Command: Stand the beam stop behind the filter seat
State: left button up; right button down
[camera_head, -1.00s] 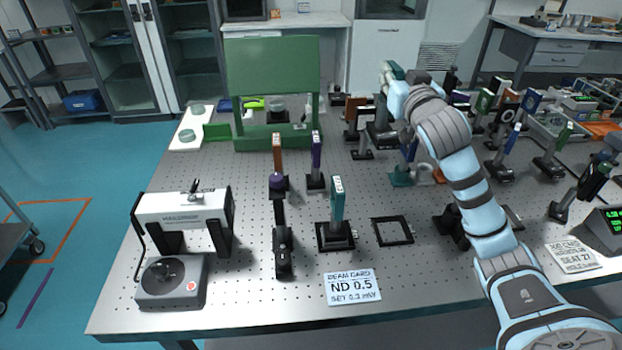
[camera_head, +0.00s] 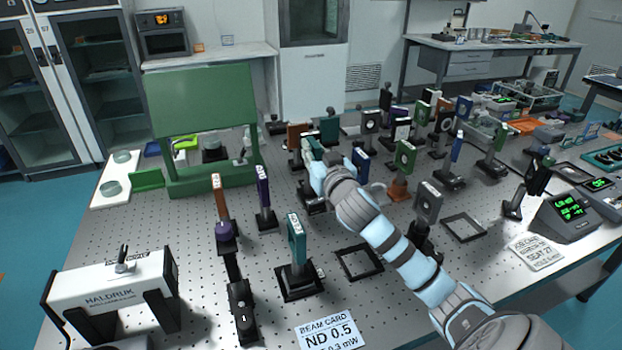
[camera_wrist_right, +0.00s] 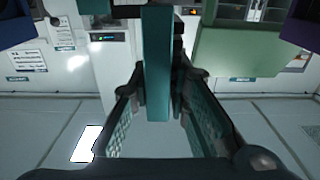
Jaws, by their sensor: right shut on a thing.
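My right gripper (camera_head: 312,158) is shut on an upright teal plate (camera_wrist_right: 157,65), which stands between its two fingers in the right wrist view. The plate's lower end and any foot are hidden, and I cannot tell whether it is the beam stop. In the head view the gripper is beyond two flat black square frames, one near the middle (camera_head: 358,262) and one at right (camera_head: 463,227). Either may be the filter seat. A teal filter (camera_head: 297,240) stands upright in a black base (camera_head: 299,281), left of the nearer frame. My left gripper is not in view.
Brown (camera_head: 221,197) and purple (camera_head: 263,190) plates stand left, near a white laser box (camera_head: 110,285). A green panel (camera_head: 202,100) rises behind. Many mounted optics crowd the back right around my gripper.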

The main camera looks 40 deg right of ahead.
jog(key=shift+f, duration=0.55)
notch_tip(320, 180, down, 4)
jog(key=shift+s+b, duration=0.1)
jog(key=shift+b, duration=0.55)
jog(key=c, duration=1.5)
grip_release()
jog(key=shift+c, duration=0.2)
jog(key=shift+a, duration=0.1)
jog(key=shift+s, duration=0.1)
jog(key=v, duration=1.1)
jog(key=shift+s+a+p, duration=0.15)
jog(key=shift+s+p, duration=0.2)
jog(key=shift+p, duration=0.1)
jog(key=shift+r, duration=0.1)
